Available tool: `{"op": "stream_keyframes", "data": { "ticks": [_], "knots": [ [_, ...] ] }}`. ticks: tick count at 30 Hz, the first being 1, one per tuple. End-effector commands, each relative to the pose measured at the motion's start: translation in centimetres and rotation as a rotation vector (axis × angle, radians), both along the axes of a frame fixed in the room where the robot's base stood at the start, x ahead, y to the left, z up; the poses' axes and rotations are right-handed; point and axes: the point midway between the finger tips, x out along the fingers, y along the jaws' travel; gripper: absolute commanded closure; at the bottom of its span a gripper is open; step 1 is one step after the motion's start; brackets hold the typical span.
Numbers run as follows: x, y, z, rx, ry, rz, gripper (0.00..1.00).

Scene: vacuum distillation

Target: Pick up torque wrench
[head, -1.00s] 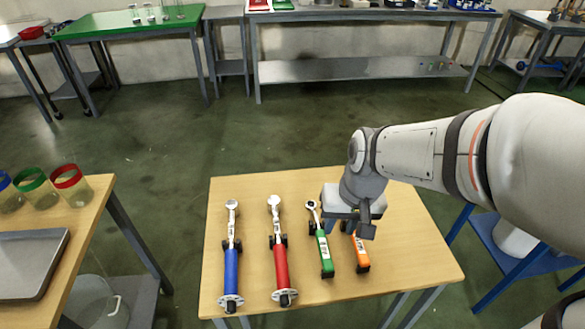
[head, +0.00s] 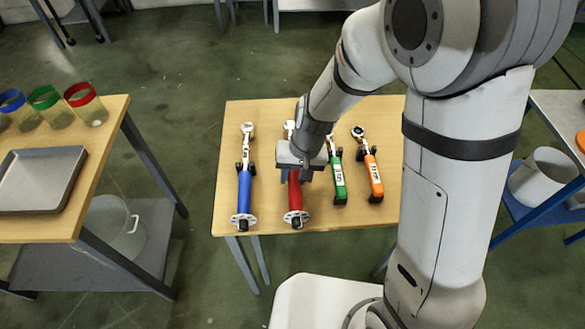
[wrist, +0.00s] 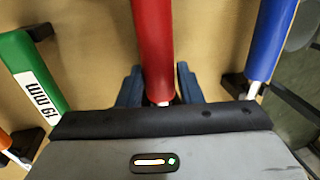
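Torque wrenches with blue (head: 244,190), red (head: 295,196), green (head: 338,182) and orange (head: 374,178) handles lie side by side on small black stands on a wooden table. My gripper (head: 299,176) is over the red wrench and hides the middle of it. In the wrist view, my gripper (wrist: 158,88) is open, one dark blue finger on each side of the red wrench (wrist: 152,45), near where the handle meets the shaft. Gaps show between the fingers and the wrench. The blue wrench (wrist: 268,40) and green wrench (wrist: 34,70) lie to either side.
The wooden table (head: 270,112) has bare space around the wrenches. Another table at left holds a metal tray (head: 40,180) and jars with blue, green and red (head: 86,104) rims. A white bucket (head: 541,178) stands on a blue shelf at right.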

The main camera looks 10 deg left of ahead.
Motion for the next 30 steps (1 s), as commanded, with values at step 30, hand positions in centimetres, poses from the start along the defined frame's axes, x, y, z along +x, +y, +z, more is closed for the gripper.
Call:
{"op": "stream_keyframes", "data": {
  "ticks": [30],
  "knots": [
    [0.06, 0.13, -0.92, 0.002, -0.003, -0.002, 1.00]
  ]
}}
